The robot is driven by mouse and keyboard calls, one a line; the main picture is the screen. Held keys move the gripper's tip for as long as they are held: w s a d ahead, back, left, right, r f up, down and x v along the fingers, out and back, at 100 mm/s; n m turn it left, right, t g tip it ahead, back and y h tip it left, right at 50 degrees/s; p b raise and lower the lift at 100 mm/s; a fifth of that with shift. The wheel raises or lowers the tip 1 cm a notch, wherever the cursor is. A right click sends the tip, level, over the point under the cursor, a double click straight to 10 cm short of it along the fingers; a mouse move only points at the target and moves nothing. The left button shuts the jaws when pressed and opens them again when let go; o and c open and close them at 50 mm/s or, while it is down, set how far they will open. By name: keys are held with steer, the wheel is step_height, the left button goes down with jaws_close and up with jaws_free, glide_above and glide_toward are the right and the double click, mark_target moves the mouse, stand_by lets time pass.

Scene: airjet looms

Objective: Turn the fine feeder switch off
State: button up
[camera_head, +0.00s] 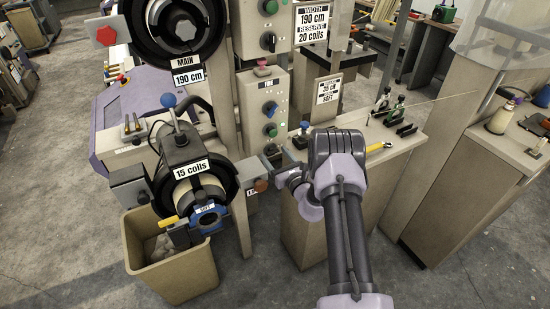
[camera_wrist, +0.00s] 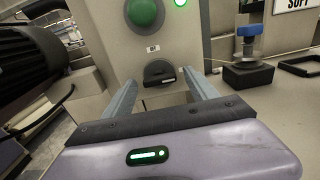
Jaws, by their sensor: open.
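A black rotary switch (camera_wrist: 158,73) sits on the beige control panel (camera_wrist: 105,30), with its handle lying roughly level. My gripper (camera_wrist: 163,80) is open in the wrist view, with one finger on each side of the switch in the picture. Nothing is between the fingers except the view of the switch; I cannot tell how far off they are. In the head view my gripper (camera_head: 281,174) is at the lower end of the control panel (camera_head: 250,105), partly hidden by my wrist.
A green button (camera_wrist: 145,12) and a lit green lamp (camera_wrist: 180,2) are above the switch. A blue knob on a black block (camera_wrist: 248,75) stands to the right.

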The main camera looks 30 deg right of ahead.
steer(key=shift+w, duration=0.2)
steer(key=c, duration=1.4)
steer(key=shift+o, duration=0.2)
steer(key=shift+n, duration=0.3)
steer(key=shift+n+b, duration=6.6)
steer(key=shift+n, duration=2)
steer(key=o, duration=1.4)
steer(key=shift+c, duration=0.2)
